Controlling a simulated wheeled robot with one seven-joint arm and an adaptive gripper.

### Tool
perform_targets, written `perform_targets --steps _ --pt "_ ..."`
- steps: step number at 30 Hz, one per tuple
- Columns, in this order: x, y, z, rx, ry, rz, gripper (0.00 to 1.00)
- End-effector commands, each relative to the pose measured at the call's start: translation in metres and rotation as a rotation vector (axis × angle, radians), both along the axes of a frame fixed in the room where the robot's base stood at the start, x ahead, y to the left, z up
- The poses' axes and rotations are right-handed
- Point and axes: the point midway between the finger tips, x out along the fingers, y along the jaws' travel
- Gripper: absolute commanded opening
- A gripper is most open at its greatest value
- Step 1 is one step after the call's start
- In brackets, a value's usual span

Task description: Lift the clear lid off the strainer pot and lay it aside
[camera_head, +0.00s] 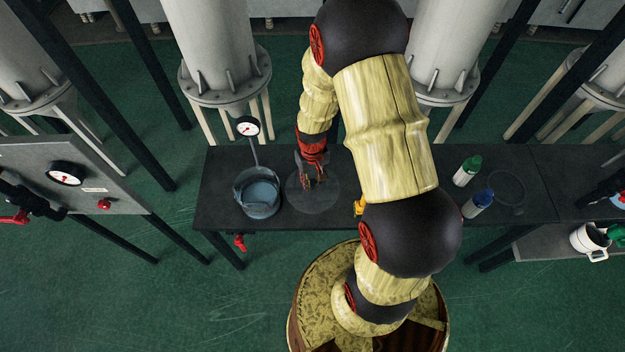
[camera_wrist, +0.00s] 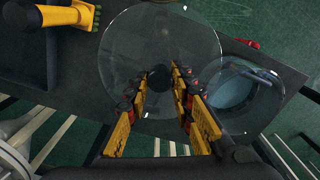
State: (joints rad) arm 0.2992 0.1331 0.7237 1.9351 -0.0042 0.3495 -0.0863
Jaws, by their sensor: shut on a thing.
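The clear round lid (camera_head: 326,203) is beside the strainer pot, on its right in the head view. My gripper (camera_head: 313,182) is above the lid's middle. In the wrist view my gripper (camera_wrist: 160,78) is shut on the lid's dark knob, and the lid (camera_wrist: 135,45) spreads out around the fingers. The pot (camera_head: 258,193) stands upright on the dark table with its top uncovered. It also shows in the wrist view (camera_wrist: 240,92), where the lid's edge overlaps its rim. I cannot tell how far the lid is above the table.
The dark table (camera_head: 222,165) has a gauge (camera_head: 248,127) behind the pot and a red valve handle (camera_head: 241,243) at its front edge. A green-capped bottle (camera_head: 467,170) and a blue-capped bottle (camera_head: 478,203) stand to the right. My arm hides part of the table's middle.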

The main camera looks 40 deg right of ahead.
Motion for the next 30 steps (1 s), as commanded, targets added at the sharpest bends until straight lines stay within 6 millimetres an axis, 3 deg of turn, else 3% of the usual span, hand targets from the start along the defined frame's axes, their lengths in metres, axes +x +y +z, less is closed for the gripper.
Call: perform_targets --steps 30 --pt "0.000 0.000 -0.105 0.000 0.001 0.000 0.00"
